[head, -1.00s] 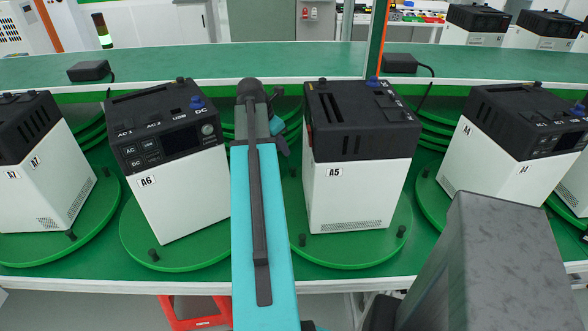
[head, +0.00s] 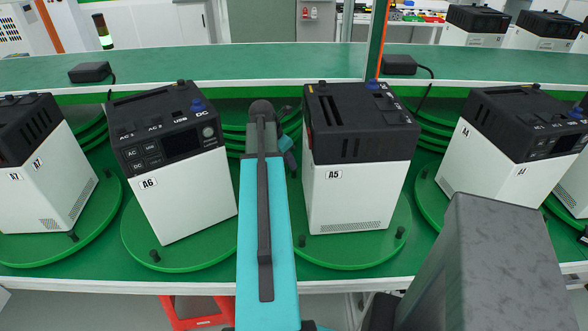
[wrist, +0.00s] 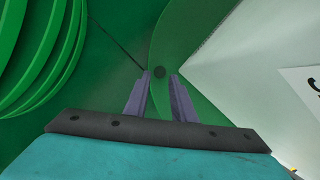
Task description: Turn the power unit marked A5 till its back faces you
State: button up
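The power unit A5 (head: 358,190) stands on its round green turntable (head: 350,252) right of centre in the head view. It is a white box with a black top; a plain side with the A5 label and a low vent grille faces me. Its blue knob is at the far edge, and port markings run along the top's right edge. A white wall with a partly cut-off label (wrist: 303,88) is close on the right.
Unit A6 (head: 185,195) stands on a turntable to the left, its display panel towards me. Unit A4 (head: 500,165) stands to the right, another unit (head: 45,190) at far left. A green shelf (head: 240,62) with black boxes runs behind.

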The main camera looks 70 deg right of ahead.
jog(key=shift+p+x, duration=0.55)
jog(key=shift+x, duration=2.6)
grip_shut()
